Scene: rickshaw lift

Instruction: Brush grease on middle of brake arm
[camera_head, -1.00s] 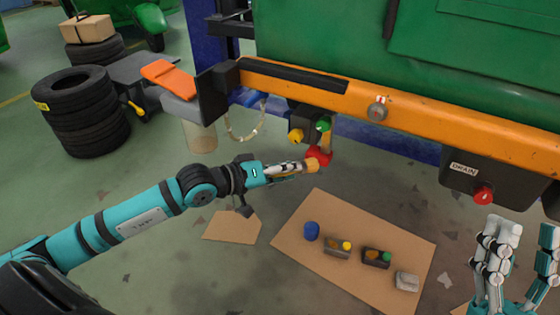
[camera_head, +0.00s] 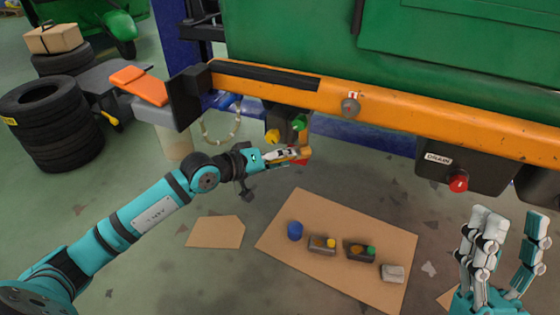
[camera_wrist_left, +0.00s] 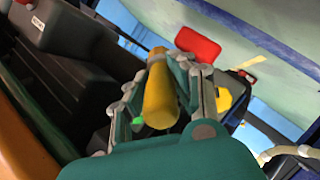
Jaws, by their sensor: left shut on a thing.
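My left gripper (camera_head: 296,152) is shut on a yellow, rounded, rod-like thing, which shows between the fingers in the left wrist view (camera_wrist_left: 160,92). I cannot tell for sure whether it is the brush. A red part (camera_head: 301,162) lies just beyond the fingertips, and it also shows in the wrist view (camera_wrist_left: 197,44). The gripper is below a dark bracket (camera_head: 287,117) with a yellow knob (camera_head: 273,136) and a green knob (camera_head: 299,122). The brake arm and any contact with it are hidden or too small to make out. My right gripper (camera_head: 513,222) is open and empty at the lower right.
The orange bumper (camera_head: 390,112) of the green vehicle runs above the gripper. A dark box with a red knob (camera_head: 458,181) hangs at right. A cardboard sheet (camera_head: 350,220) with several small items lies on the floor. Stacked tyres (camera_head: 55,135) stand at left.

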